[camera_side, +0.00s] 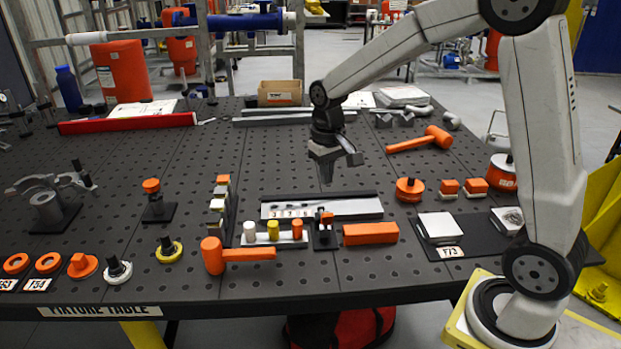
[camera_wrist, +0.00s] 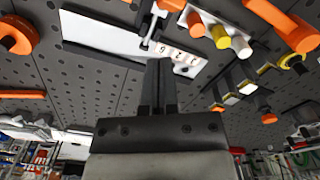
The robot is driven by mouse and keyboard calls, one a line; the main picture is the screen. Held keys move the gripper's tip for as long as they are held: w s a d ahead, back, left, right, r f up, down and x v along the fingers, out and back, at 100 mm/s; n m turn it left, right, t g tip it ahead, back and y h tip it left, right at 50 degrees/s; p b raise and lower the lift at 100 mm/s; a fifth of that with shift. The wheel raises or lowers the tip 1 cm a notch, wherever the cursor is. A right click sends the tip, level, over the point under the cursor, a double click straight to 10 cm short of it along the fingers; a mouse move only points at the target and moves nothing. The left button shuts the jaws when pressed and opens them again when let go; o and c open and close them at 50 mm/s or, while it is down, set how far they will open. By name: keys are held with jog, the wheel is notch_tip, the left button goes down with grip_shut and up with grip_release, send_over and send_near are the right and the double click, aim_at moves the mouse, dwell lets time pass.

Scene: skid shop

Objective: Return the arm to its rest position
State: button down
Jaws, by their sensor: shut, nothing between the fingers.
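My gripper (camera_side: 326,172) is shut and empty. In the side view it hangs pointing down above the dark perforated fixture table (camera_side: 300,277), just behind a long pale plate with numbers (camera_side: 340,207). In the wrist view the closed fingers (camera_wrist: 159,85) reach toward the numbered plate (camera_wrist: 105,33), which shows beyond them. The fingers look clear of the things around them. The gap to the table is hard to judge.
In front are a rack of coloured pegs (camera_side: 273,234), an orange block (camera_side: 370,234) and an orange mallet (camera_side: 235,254). Another mallet (camera_side: 420,140) lies to the right. Metal bars (camera_side: 290,118) and a cardboard box (camera_side: 280,93) are behind. Bare table lies left of the gripper.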

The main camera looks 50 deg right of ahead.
jog(key=s+a+f+n+t, duration=0.1)
jog(key=s+a+f, duration=0.1)
jog(key=s, duration=0.4)
jog(key=s+a+f+n+t, duration=0.1)
jog(key=s+a+f+n, duration=0.1)
jog(key=s, duration=0.4)
jog(key=shift+s+a+f+t, duration=0.3)
jog(key=shift+a+f, duration=0.55)
jog(key=shift+f, duration=0.1)
